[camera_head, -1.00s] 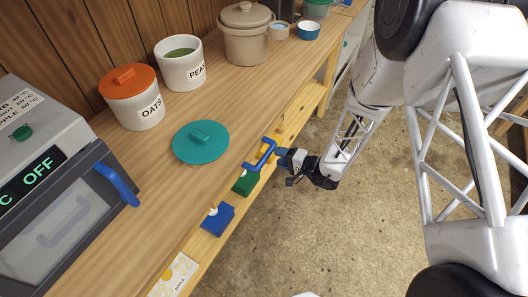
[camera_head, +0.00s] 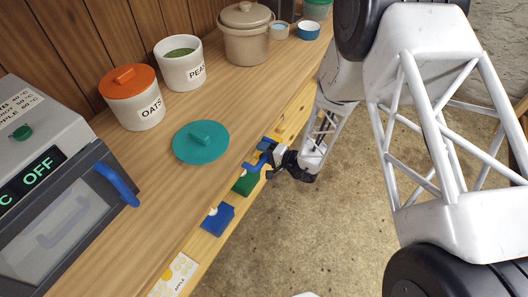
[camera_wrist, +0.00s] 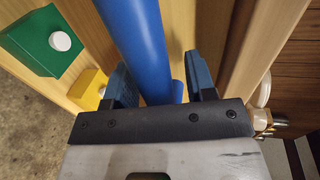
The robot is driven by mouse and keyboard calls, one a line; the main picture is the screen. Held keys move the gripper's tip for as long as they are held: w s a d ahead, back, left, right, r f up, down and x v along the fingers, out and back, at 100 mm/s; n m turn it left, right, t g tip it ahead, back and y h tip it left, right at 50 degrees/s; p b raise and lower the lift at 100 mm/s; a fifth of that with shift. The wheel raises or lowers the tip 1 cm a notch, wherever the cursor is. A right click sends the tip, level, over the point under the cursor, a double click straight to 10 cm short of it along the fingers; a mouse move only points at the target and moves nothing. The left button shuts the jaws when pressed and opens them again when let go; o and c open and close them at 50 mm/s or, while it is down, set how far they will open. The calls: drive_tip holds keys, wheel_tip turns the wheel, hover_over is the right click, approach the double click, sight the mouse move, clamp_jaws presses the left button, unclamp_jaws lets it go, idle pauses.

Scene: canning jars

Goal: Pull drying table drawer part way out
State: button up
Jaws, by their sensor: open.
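The blue drawer handle (camera_head: 254,166) sticks out from the front of the wooden drying table (camera_head: 150,205). My gripper (camera_head: 268,151) is at this handle in the head view and partly covers it. In the wrist view the handle (camera_wrist: 140,45) is a thick blue bar that passes between the two dark blue fingers of my gripper (camera_wrist: 161,80).
A teal lid (camera_head: 201,143) lies on the tabletop near the handle. The OATS jar (camera_head: 133,98), an open PEAS jar (camera_head: 181,64) and a beige crock (camera_head: 246,35) stand farther back. Green (camera_head: 246,183) and blue (camera_head: 217,219) blocks sit along the front below the edge. Open floor lies right.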

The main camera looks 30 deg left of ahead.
clamp_jaws()
drive_tip(key=shift+d, duration=0.1)
idle(0.3)
drive_tip(key=f+v, duration=0.2)
drive_tip(key=v, duration=0.7)
drive_tip(key=f+v, duration=0.1)
drive_tip(key=v, duration=0.8)
drive_tip(key=shift+d+f, duration=0.3)
drive_tip(key=shift+d, duration=0.1)
unclamp_jaws()
drive_tip(key=shift+d, duration=0.2)
drive_tip(key=v, duration=0.7)
drive_tip(key=shift+d, duration=0.2)
